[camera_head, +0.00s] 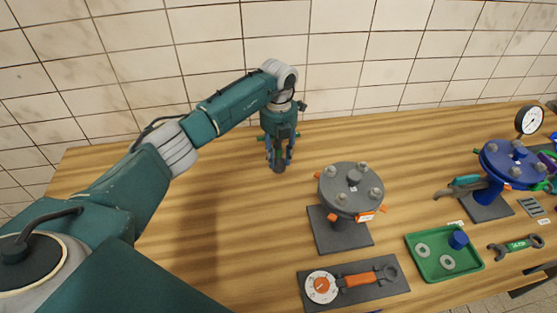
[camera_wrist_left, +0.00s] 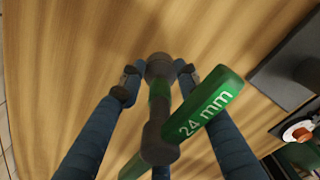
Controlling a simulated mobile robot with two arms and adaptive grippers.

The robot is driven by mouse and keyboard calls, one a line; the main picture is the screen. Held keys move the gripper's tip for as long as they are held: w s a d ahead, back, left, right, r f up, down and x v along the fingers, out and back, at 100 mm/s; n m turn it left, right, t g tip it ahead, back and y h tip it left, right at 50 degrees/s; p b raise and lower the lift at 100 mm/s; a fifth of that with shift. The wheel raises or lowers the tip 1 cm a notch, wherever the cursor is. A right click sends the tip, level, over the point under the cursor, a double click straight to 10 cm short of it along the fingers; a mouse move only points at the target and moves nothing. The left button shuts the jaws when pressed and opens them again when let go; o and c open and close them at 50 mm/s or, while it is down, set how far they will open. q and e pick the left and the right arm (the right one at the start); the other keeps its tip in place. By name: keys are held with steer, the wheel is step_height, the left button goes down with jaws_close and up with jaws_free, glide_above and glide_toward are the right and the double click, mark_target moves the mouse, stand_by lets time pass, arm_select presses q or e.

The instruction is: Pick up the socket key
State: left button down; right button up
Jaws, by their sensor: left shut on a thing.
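The socket key has a green T-handle marked "24 mm" and a dark shaft and socket. In the left wrist view the socket key (camera_wrist_left: 208,112) lies between the blue fingers of my left gripper (camera_wrist_left: 160,78), with its socket end pointing toward the table. In the head view my left gripper (camera_head: 280,158) points down at the back of the table, left of the grey flange. It is shut on the key, whose dark socket (camera_head: 279,167) shows at the fingertips. I cannot tell whether the socket touches the wood. My right gripper is not in view.
A grey bolted flange (camera_head: 349,188) stands right of my left gripper. In front lies a dark board (camera_head: 358,294) with a dial and an orange-handled wrench. A green tray (camera_head: 423,269), a blue valve (camera_head: 512,163) and a green-labelled wrench (camera_head: 516,246) lie further right. The tiled wall is close behind.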

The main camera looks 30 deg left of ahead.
arm_select(q)
step_height(320, 180, up, 17)
steer(key=b, duration=0.4)
steer(key=shift+r, duration=0.65)
stand_by(0.3)
